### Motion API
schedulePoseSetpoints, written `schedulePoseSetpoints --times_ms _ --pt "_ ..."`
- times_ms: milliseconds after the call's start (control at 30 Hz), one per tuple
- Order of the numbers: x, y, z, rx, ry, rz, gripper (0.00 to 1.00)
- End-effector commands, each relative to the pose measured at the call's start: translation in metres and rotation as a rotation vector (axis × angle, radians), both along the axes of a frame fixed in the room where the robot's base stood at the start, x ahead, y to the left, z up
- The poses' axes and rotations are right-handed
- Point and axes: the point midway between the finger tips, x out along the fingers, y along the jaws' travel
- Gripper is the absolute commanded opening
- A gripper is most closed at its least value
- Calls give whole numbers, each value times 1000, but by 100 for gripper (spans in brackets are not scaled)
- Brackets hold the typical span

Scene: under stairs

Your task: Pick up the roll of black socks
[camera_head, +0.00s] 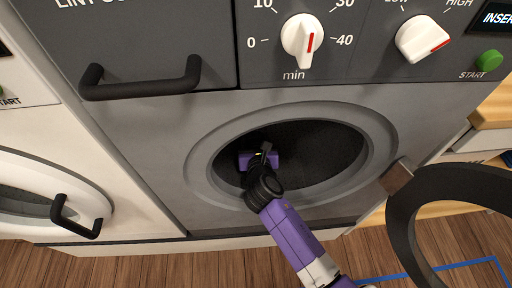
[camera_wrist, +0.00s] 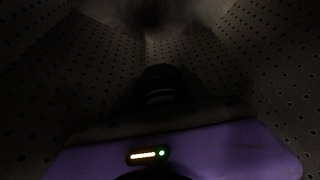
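My gripper (camera_head: 262,158) is inside the dark drum (camera_head: 325,150) of the grey dryer, reached through its round opening. In the wrist view, a small dark rounded thing with pale stripes (camera_wrist: 160,90) lies just beyond the gripper's dark front edge (camera_wrist: 150,122). It looks like the roll of black socks, but the light is too dim to be sure. In the head view I cannot make out the socks. The fingers are not clear in either view, so I cannot tell whether they are open or touching it.
The dryer door (camera_head: 400,215) stands open at the right. The perforated drum wall (camera_wrist: 255,75) rises on both sides. A white machine (camera_head: 75,150) with a shut round door stands at the left.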

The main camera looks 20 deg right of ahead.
Motion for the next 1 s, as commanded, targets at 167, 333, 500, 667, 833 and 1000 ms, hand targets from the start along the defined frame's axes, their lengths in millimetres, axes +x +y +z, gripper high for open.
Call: schedulePoseSetpoints --times_ms 167,333,500,667,833,1000 --pt "0 0 0 0 0 0 15" --pt "0 0 7 1 -1 0 15" --pt "0 0 35 1 -2 -1 15" --pt "0 0 67 1 -2 -1 15" --pt "0 0 91 1 -2 -1 15" --pt "0 0 100 0 -1 0 15"
